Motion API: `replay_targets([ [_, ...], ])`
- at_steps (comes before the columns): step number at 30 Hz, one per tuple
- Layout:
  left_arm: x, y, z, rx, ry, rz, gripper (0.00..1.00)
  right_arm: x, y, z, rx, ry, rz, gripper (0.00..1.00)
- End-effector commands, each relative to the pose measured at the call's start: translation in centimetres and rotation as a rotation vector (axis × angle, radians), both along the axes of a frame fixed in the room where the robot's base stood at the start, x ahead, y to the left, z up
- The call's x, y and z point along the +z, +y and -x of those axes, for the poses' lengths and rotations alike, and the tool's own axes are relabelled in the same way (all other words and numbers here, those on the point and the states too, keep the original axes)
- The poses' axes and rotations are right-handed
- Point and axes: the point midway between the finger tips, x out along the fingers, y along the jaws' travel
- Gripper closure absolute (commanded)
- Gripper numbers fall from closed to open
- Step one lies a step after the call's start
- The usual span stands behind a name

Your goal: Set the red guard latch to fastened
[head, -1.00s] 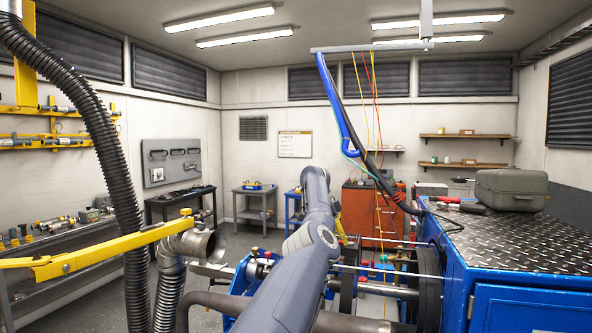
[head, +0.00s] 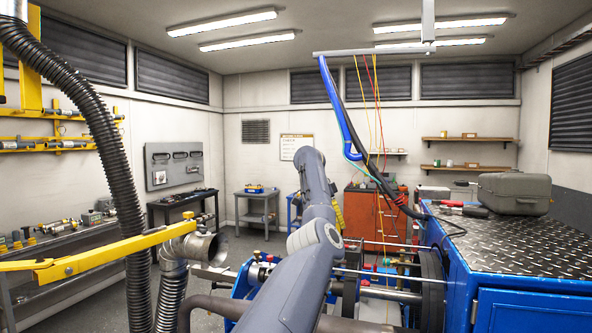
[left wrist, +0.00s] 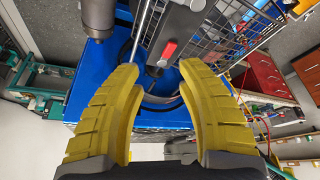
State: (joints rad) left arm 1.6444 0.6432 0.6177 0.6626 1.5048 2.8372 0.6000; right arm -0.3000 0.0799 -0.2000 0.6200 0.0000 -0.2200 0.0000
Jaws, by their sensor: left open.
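The red guard latch (left wrist: 169,50) shows in the left wrist view as a small red handle on a grey bracket, just beyond my fingertips. In that view my left gripper (left wrist: 158,70) has its two yellow fingers spread wide, with nothing held between them. The latch appears in line with the gap between the fingers, apart from them. In the head view only a bit of the yellow left gripper (head: 338,214) shows past my grey arm. I cannot make out the latch there. My right gripper is not in view.
A black wire mesh guard (left wrist: 235,30) stands beside the latch. A grey cylinder (left wrist: 97,18) hangs near the left finger. In the head view, a blue cabinet (head: 530,310) with a tread-plate top is at right, and a ribbed hose (head: 115,175) and yellow boom (head: 110,252) at left.

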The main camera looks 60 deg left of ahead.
Motion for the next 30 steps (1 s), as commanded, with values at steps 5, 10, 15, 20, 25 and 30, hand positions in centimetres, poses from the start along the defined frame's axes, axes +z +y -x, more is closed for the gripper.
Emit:
replay_targets([
  [5,2.8,0.4,1.0,-0.001,-0.004,0.001,0.63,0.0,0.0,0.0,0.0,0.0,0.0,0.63],
  [10,5.1,0.8,2.0,-0.002,-0.002,0.0,0.63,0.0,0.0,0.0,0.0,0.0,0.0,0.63],
  [15,7.0,1.1,2.7,-0.002,-0.002,0.001,0.63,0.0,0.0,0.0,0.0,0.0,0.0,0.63],
  [20,8.4,1.3,3.2,-0.003,-0.003,0.001,0.63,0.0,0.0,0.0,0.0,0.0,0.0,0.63],
  [25,7.9,2.8,4.0,0.028,0.079,-0.108,0.63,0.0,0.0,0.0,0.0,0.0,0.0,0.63],
  [30,7.7,5.0,5.4,0.072,0.203,-0.273,0.63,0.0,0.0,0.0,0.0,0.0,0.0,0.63],
])
